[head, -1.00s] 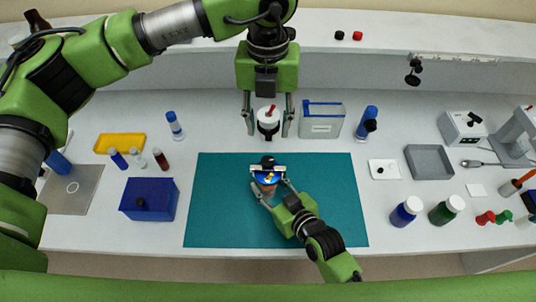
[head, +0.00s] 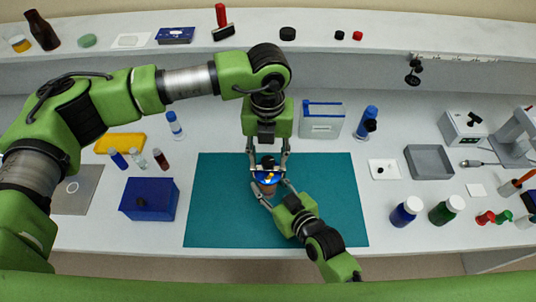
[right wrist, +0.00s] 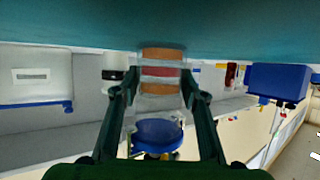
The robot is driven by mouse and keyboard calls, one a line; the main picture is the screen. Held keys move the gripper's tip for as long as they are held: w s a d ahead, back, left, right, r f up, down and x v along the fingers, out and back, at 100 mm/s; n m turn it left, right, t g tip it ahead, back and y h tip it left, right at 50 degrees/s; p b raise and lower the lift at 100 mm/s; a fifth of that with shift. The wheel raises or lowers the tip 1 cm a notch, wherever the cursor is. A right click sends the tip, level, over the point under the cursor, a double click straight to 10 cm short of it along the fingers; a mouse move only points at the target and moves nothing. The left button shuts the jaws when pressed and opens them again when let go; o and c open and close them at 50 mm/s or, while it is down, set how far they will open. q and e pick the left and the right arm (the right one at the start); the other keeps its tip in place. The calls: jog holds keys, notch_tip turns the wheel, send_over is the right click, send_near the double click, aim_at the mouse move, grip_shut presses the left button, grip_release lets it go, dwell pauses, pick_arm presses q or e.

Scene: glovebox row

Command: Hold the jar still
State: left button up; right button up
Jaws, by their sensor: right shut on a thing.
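The jar (head: 268,188) stands on the teal mat (head: 215,215). It has a blue lid (head: 267,175) with a black knob on top, and also shows in the right wrist view (right wrist: 160,72), upside down, with orange and pink layers behind clear walls. My right gripper (head: 275,193) reaches in from the front right and is shut on the jar's body. My left gripper (head: 268,165) points down from above, its fingers on either side of the lid; whether they touch it is too small to tell.
A blue box (head: 150,200) stands left of the mat. A clear container with a blue edge (head: 321,120) stands behind it on the right. Blue (head: 406,211) and green (head: 447,210) bottles stand to the right. Most of the mat is clear.

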pick_arm(q)
jog(key=c, duration=1.1)
jog(key=shift+m, duration=0.3)
jog(key=m, duration=2)
